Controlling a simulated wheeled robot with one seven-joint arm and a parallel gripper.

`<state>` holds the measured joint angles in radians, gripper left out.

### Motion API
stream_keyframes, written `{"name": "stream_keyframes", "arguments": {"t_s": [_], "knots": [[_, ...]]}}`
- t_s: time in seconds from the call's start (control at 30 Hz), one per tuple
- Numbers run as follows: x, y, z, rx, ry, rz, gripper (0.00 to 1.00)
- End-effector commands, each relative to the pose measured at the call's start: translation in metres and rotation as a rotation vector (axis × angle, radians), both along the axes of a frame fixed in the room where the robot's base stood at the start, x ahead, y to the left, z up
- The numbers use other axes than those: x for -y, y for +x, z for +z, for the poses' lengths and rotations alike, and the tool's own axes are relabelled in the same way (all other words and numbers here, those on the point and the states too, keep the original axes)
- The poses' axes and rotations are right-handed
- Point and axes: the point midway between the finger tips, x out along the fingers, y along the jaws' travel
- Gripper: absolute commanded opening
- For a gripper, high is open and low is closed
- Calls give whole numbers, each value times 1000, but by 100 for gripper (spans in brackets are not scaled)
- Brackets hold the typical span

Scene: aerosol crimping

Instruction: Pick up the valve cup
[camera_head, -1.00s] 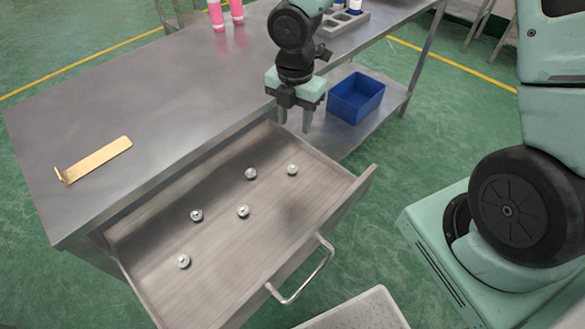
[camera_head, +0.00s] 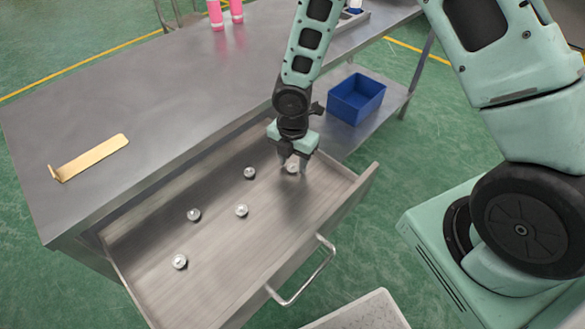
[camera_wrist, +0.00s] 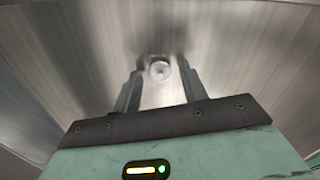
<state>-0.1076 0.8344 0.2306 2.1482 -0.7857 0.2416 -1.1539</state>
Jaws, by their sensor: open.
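A small round silver valve cup (camera_head: 292,168) sits on the drawer floor near its right end. In the wrist view this cup (camera_wrist: 160,70) shows between and just beyond the two fingertips. My gripper (camera_head: 292,165) points down over it, with a finger on either side in the picture. The fingers are apart in the wrist view too (camera_wrist: 158,78), with nothing clamped between them. Whether they touch the cup cannot be told. Several other valve cups lie in the drawer, among them one at the middle (camera_head: 241,211) and one at the front left (camera_head: 180,262).
The open drawer (camera_head: 235,255) has raised walls and a bar handle (camera_head: 305,290). A brass-coloured bracket (camera_head: 90,158) lies on the steel bench (camera_head: 150,105). A blue bin (camera_head: 357,98) stands on the lower shelf. Pink cans (camera_head: 216,14) stand at the back.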

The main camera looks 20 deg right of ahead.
Motion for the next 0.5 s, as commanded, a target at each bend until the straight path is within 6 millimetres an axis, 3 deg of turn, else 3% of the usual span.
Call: {"name": "stream_keyframes", "arguments": {"t_s": [0.27,0.3,0.43,0.5], "knots": [[0,0,-6,0,0,0,43],[0,0,-6,0,0,0,40],[0,0,-6,0,0,0,4],[0,0,-6,0,0,0,3]]}}
